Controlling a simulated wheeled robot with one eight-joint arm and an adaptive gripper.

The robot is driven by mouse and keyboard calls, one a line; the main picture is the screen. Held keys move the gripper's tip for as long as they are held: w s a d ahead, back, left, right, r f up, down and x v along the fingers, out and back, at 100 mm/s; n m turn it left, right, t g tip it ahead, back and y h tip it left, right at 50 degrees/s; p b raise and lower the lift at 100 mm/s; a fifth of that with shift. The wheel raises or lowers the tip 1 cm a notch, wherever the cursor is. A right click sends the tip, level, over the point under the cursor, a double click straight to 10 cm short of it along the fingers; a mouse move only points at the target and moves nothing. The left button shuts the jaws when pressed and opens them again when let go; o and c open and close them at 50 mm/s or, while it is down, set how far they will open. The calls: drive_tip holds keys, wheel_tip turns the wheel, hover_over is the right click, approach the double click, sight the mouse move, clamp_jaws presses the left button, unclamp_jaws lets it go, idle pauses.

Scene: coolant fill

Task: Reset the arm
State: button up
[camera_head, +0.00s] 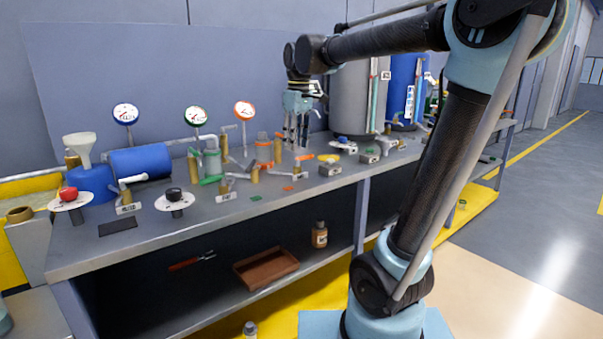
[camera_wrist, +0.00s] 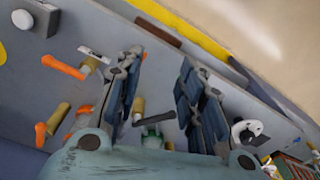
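My arm reaches over the workbench (camera_head: 140,231) from the right. My gripper (camera_head: 297,143) points down over the back part of the bench, among the valves and in front of the grey tank (camera_head: 353,98). In the wrist view my gripper (camera_wrist: 158,95) has its two blue-grey fingers spread well apart. Nothing is held between them. A brass valve (camera_wrist: 138,106) with a dark lever shows in the gap, below the fingers. Whether the fingertips touch anything on the bench cannot be told.
Orange-handled valves (camera_wrist: 62,67) stand close to the fingers. Several gauges (camera_head: 196,116), a blue cylinder (camera_head: 141,162), and a white funnel (camera_head: 79,146) in a blue container stand left. A brown tray (camera_head: 265,268) and a bottle (camera_head: 320,235) sit on the lower shelf. Open floor lies right.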

drive_tip(key=s+d+f+m+t, duration=0.1)
drive_tip(key=s+d+f+m, duration=0.4)
drive_tip(key=s+d+f, duration=0.5)
drive_tip(key=s+d+f+m+t, duration=0.1)
drive_tip(key=s+d+f+m, duration=0.4)
drive_tip(key=s+d+f, duration=0.5)
wheel_tip(320, 180, down, 6)
drive_tip(key=shift+d+r+m+h, duration=0.2)
drive_tip(key=shift+d+m+h, duration=0.1)
drive_tip(key=shift+a, duration=0.1)
